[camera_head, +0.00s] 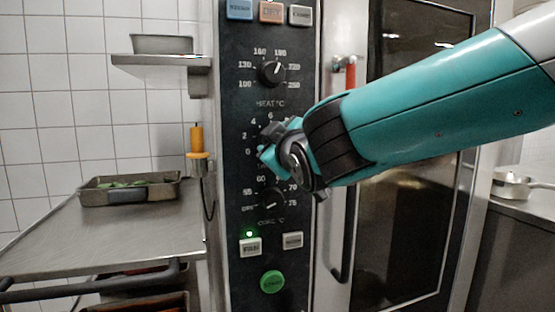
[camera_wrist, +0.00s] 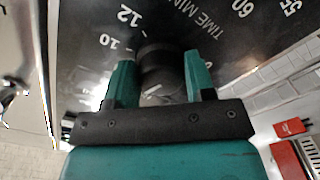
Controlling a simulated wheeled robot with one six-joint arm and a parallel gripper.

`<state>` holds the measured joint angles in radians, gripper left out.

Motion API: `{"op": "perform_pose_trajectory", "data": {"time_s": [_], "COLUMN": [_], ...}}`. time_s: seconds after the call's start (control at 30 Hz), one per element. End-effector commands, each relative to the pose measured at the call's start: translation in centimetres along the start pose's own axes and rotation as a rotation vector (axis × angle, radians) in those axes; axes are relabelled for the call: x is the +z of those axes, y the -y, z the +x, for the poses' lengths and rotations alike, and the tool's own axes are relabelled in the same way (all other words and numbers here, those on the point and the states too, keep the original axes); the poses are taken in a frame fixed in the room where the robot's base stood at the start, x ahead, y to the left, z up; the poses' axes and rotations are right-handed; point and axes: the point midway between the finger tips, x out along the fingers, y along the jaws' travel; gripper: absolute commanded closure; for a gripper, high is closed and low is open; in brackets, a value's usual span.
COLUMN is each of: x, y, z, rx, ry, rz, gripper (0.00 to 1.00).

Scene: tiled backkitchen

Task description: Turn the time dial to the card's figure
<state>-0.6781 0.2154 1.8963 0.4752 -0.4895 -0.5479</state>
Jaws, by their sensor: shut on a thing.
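The time dial (camera_wrist: 160,68) is a dark round knob on the black control panel (camera_head: 233,120). In the wrist view it sits between the two teal fingers of my gripper (camera_wrist: 160,78), which is shut on it. A pale pointer mark shows on the knob's near side. Printed figures 12 and 10 and the words TIME MIN show around it, turned over in this view. In the head view my gripper (camera_head: 276,140) covers most of the dial; the figures 0, 2, 4 and 6 show at its left and top. I see no readable card in either view.
The heat dial (camera_head: 272,72) is above and the core dial (camera_head: 271,200) below, partly behind my gripper. A FAN button (camera_head: 250,247) has a lit green lamp over it. A green round button (camera_head: 271,282) sits lower. A steel counter (camera_head: 110,230) holds a tray (camera_head: 130,195).

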Motion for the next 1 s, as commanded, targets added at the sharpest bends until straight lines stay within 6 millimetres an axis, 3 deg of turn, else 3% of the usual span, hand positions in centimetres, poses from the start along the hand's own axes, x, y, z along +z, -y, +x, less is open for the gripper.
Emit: {"op": "perform_pose_trajectory", "data": {"time_s": [1.0], "x": [-0.01], "y": [0.19], "z": [0.07], "rx": [0.009], "ry": [-0.007], "rz": [0.928], "gripper": [0.74]}}
